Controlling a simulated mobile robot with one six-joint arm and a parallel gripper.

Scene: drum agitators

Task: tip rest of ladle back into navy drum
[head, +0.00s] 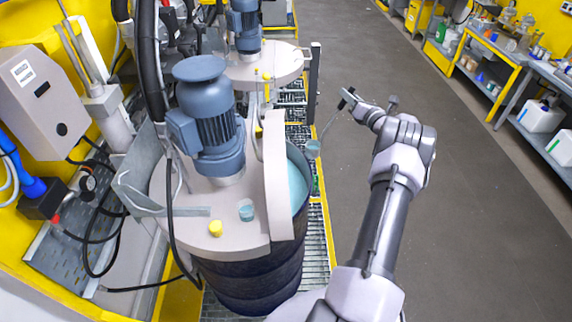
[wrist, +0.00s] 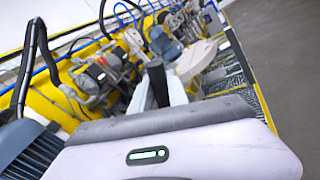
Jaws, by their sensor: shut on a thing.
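The navy drum (head: 262,284) stands in front of me in the head view, with a pale lid over most of its top. Teal liquid (head: 297,190) shows in the open gap at the lid's right side. My gripper (head: 349,98) is beyond the drum to the right, shut on the ladle's handle. The ladle (head: 313,148) hangs down to the left from it, its small cup near the drum's far right rim. I cannot tell whether the cup is over the opening or how much it holds. The wrist view does not clearly show the ladle.
A grey-blue agitator motor (head: 210,125) rises from the lid. An upright pale lid flap (head: 276,175) borders the opening. A second motor (head: 245,25) stands behind. Floor to the right is clear.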

